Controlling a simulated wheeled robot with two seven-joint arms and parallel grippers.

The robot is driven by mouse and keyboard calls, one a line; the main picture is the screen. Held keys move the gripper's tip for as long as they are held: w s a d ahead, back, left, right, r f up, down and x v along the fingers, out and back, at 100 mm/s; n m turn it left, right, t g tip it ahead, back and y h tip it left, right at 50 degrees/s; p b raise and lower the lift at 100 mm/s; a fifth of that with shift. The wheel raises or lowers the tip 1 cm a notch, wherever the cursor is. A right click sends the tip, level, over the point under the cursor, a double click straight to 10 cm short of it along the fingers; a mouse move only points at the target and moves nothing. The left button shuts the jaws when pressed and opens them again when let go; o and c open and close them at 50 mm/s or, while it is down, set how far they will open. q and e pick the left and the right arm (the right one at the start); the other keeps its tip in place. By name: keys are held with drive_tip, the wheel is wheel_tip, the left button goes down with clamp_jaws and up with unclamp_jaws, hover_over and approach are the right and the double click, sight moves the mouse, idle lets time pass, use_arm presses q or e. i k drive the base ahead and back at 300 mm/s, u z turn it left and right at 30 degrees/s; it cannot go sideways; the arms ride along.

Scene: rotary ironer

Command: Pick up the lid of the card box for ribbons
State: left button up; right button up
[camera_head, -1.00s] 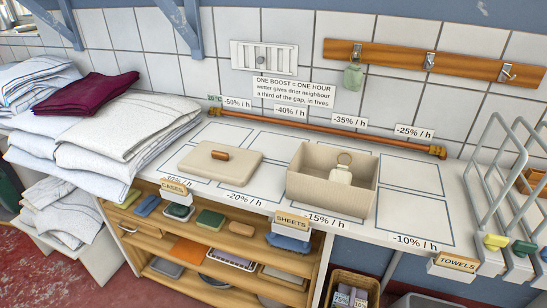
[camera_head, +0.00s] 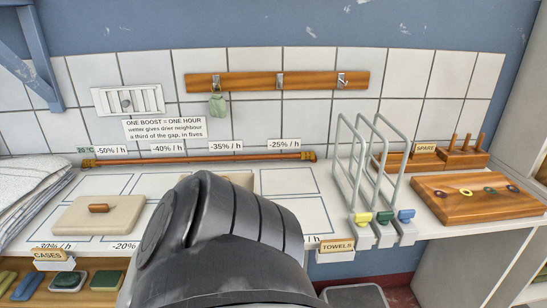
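A flat beige lid (camera_head: 82,222) with a small wooden handle (camera_head: 98,208) lies on the white counter at the left, above the CASES label. A beige open box, which shows only as a sliver of its rim (camera_head: 242,179), stands on the counter to the right of the lid. The rest of the box is hidden behind a large dark grey link of my own arm. Neither of my grippers shows in the view.
A grey wire rack (camera_head: 365,175) with coloured clips stands to the right. Beyond it lie a wooden board with rings (camera_head: 470,208) and a SPARE peg block (camera_head: 462,159). A copper rail (camera_head: 200,158) runs along the back. Folded linen (camera_head: 25,195) is at the far left.

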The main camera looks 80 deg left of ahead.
sight(109, 214)
drive_tip(key=z, duration=0.45)
drive_tip(key=k, duration=2.55)
drive_tip(key=u, duration=0.35)
